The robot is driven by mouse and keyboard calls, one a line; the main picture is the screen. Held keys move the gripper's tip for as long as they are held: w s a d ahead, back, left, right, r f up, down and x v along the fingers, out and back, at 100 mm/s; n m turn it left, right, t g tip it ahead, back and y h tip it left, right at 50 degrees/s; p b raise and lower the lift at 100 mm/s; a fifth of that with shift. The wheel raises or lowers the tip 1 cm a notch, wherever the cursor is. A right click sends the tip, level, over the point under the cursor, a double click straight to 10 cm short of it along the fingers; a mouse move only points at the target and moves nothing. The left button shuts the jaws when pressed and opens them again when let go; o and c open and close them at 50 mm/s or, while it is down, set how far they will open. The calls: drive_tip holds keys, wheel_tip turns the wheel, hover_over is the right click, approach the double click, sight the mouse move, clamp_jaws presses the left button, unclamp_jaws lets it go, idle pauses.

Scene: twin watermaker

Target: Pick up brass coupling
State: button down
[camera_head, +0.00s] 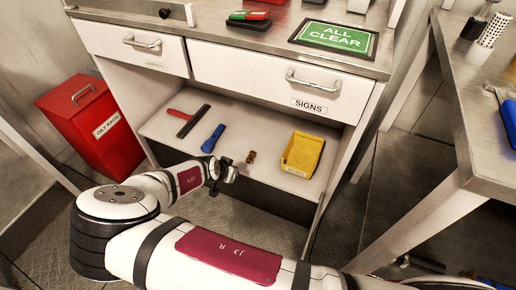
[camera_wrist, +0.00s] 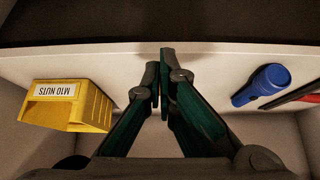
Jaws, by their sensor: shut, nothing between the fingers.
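The brass coupling (camera_head: 251,157) is a small brown-gold piece on the open white shelf, between the blue flashlight and the yellow bin. My gripper (camera_head: 229,169) is at the shelf's front edge, just left of and nearer than the coupling in the head view. In the wrist view my gripper (camera_wrist: 160,82) has its fingers together and empty over the shelf. I cannot make out the coupling there; the fingers may hide it.
A yellow bin (camera_head: 302,154) labelled M10 NUTS stands right of the coupling. A blue flashlight (camera_head: 213,138) and a red-handled tool (camera_head: 188,120) lie left. Drawers (camera_head: 280,82) overhang the shelf (camera_head: 240,130). A red oily rags bin (camera_head: 95,125) stands left.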

sight(252, 153)
drive_tip(key=w+d+b, duration=0.1)
drive_tip(key=w, duration=0.3)
drive_tip(key=w+d+b, duration=0.1)
drive_tip(key=w+d, duration=0.1)
drive_tip(key=w, duration=0.2)
drive_tip(key=w+d+f+b, duration=0.1)
drive_tip(key=w, duration=0.3)
drive_tip(key=shift+d+b, duration=0.35)
drive_tip(key=shift+b, duration=0.05)
drive_tip(key=shift+s+f+b, duration=0.1)
drive_tip(key=shift+f+b, duration=0.55)
drive_tip(key=shift+b, duration=0.05)
drive_tip(key=shift+s, duration=0.1)
drive_tip(key=shift+s+a+p, duration=0.2)
drive_tip(key=shift+s+a, duration=0.15)
drive_tip(key=shift+s, duration=0.55)
drive_tip(key=shift+s+a+p, duration=0.15)
drive_tip(key=shift+s+a, duration=0.2)
drive_tip(key=shift+s, duration=0.55)
drive_tip(key=shift+s+a+p, duration=0.2)
drive_tip(key=shift+s+a, duration=0.15)
drive_tip(key=shift+s, duration=0.55)
